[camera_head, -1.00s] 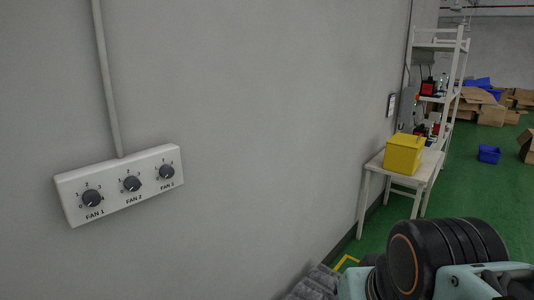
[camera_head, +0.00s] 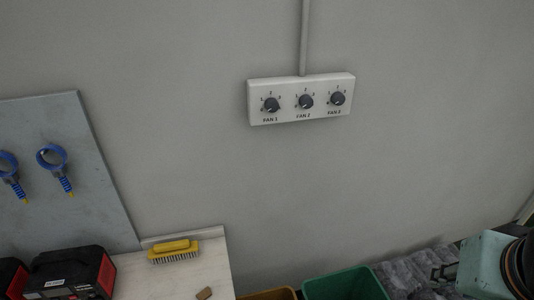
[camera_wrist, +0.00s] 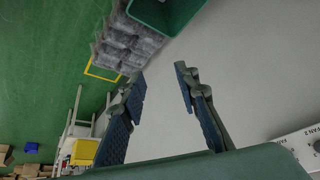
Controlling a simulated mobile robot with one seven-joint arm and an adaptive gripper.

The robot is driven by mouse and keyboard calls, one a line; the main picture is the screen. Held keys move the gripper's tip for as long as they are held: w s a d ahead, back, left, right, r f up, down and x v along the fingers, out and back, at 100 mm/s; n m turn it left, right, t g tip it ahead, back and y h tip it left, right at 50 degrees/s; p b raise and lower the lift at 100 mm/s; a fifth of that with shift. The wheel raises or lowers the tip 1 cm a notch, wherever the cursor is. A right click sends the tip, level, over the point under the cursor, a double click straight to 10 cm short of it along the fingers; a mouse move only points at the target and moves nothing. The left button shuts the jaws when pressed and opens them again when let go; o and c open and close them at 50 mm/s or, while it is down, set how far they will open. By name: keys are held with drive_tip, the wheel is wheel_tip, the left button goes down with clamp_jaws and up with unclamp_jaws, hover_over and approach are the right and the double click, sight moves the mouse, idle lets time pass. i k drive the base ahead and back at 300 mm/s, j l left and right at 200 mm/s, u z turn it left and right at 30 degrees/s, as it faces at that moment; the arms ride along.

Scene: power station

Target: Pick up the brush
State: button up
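The brush (camera_head: 174,251) has a yellow back and dark bristles. It lies on a light workbench (camera_head: 205,270) at the lower left of the head view, near the wall. My gripper (camera_wrist: 160,85) is open and empty in the wrist view, its two fingers apart with floor and wall behind them. The brush is not in the wrist view. In the head view only part of my arm shows at the lower right, far from the brush.
Black-and-red cases (camera_head: 75,272) stand left of the brush. A green bin (camera_head: 345,285) and an orange bin (camera_head: 272,294) are to the right. A fan switch panel (camera_head: 301,98) is on the wall.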

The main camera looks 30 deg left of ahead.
sight(178, 249)
drive_tip(key=u, duration=2.15)
drive_tip(key=j, duration=0.05)
